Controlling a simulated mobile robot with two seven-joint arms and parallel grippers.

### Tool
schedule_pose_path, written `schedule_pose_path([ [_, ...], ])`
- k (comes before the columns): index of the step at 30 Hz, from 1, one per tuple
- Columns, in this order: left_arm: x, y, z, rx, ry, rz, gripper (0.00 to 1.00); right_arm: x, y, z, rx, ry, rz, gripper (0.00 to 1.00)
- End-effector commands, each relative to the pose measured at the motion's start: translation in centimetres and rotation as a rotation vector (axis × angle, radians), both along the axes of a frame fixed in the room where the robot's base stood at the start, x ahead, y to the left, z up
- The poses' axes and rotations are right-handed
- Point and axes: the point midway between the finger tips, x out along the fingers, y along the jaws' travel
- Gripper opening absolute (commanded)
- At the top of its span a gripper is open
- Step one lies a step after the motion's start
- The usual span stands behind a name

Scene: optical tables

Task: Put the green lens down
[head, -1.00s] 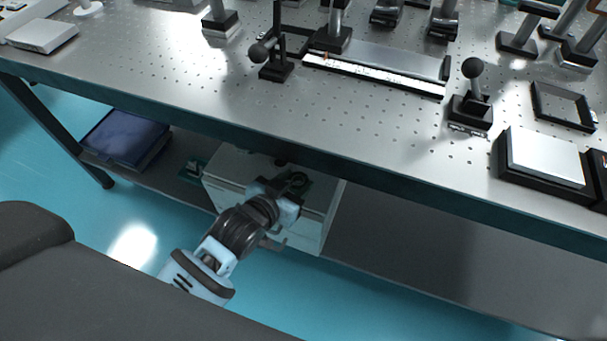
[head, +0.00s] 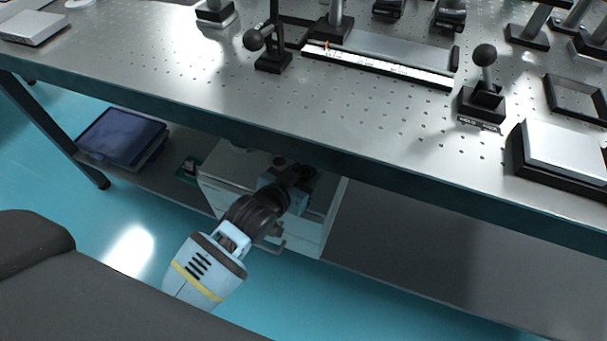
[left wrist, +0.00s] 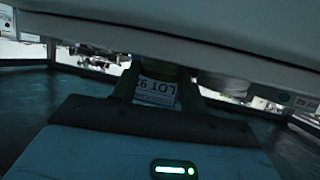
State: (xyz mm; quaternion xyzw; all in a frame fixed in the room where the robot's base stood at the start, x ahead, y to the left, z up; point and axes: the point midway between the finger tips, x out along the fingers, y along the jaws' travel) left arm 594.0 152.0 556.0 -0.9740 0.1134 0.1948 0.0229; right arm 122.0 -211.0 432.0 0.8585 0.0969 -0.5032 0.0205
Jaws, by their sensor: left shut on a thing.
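My left gripper (head: 308,176) reaches under the table over the top of a pale cabinet. In the head view its fingertips are dark and the thing between them is mostly hidden. In the left wrist view, the gripper (left wrist: 165,88) is shut on a dark greenish piece, the green lens (left wrist: 165,70), seen only in part. A white label with "LOT 9" printed on it shows between the fingers. I cannot tell whether the lens touches the cabinet top. My right gripper is not in view.
The pale cabinet (head: 222,185) stands on the lower shelf (head: 420,240), under the perforated tabletop (head: 330,115), whose front edge overhangs my arm. A blue bin (head: 120,138) lies left on the shelf. Mounts and a rail crowd the tabletop.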

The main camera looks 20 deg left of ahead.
Motion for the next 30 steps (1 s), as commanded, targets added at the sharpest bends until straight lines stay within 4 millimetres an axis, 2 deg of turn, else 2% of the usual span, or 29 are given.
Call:
schedule_pose_path([
  [8,0.0,0.0,-0.1,0.000,-0.002,0.000,0.18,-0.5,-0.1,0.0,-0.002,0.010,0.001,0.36],
  [9,0.0,0.0,-0.1,-0.001,-0.003,0.000,0.48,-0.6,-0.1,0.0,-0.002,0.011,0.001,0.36],
  [11,0.0,0.0,-0.1,0.000,-0.002,0.000,0.53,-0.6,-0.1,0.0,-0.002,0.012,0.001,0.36],
  [21,0.0,0.0,0.3,-0.001,-0.003,0.000,0.53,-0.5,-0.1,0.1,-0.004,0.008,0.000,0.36],
  [26,-1.8,0.4,1.1,0.000,-0.001,0.000,0.53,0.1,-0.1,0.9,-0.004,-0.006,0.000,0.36],
  [30,-4.3,1.0,2.2,0.000,-0.002,0.000,0.53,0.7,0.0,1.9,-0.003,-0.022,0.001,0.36],
])
